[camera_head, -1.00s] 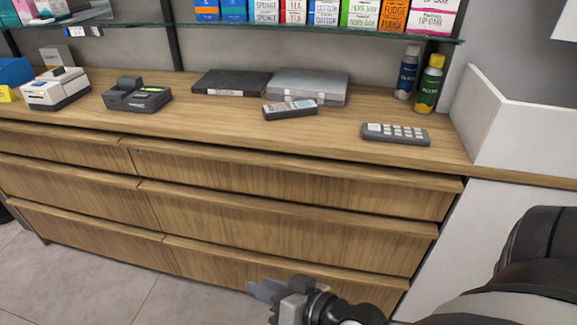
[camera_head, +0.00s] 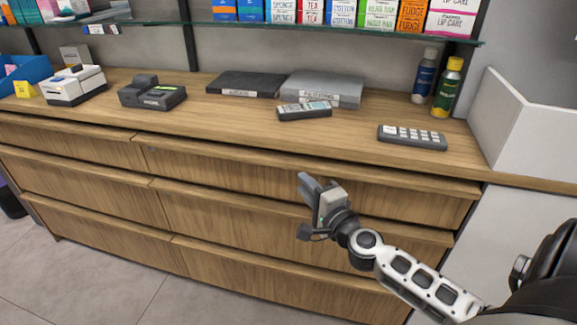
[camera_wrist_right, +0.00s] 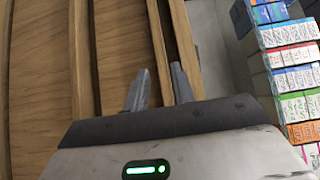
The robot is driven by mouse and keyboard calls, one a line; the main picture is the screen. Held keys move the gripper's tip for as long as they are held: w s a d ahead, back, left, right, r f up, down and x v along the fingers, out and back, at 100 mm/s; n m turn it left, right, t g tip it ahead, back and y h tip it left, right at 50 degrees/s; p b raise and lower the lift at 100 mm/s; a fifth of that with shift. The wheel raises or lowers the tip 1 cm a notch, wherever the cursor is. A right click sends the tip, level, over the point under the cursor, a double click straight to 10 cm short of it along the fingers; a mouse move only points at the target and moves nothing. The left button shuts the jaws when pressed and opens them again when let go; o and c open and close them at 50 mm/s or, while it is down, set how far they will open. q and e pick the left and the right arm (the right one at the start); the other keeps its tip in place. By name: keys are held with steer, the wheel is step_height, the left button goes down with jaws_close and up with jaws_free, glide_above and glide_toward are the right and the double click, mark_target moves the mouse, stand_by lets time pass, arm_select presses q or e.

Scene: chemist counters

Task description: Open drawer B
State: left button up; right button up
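The wooden counter has two columns of drawers, all of which look shut. I can read no letter on them, so I cannot tell which is drawer B. On the right are a top drawer (camera_head: 400,190), a middle drawer (camera_head: 230,218) and a bottom drawer (camera_head: 250,282). My right gripper (camera_head: 312,184) is in front of the right column, near the top and middle drawers. I see no clear contact. My left gripper is out of view.
The countertop (camera_head: 230,125) holds a dark calculator-like keypad (camera_head: 412,137), a handheld device (camera_head: 304,110), two flat binders (camera_head: 325,88), a card terminal (camera_head: 152,94) and two bottles (camera_head: 447,88). A glass shelf of boxes is above. The floor (camera_head: 90,285) at lower left is clear.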

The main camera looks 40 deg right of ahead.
mark_target(287, 166)
steer(key=w, duration=0.8)
steer(key=shift+w+d, duration=0.15)
steer(key=shift+d, duration=0.15)
jaws_close()
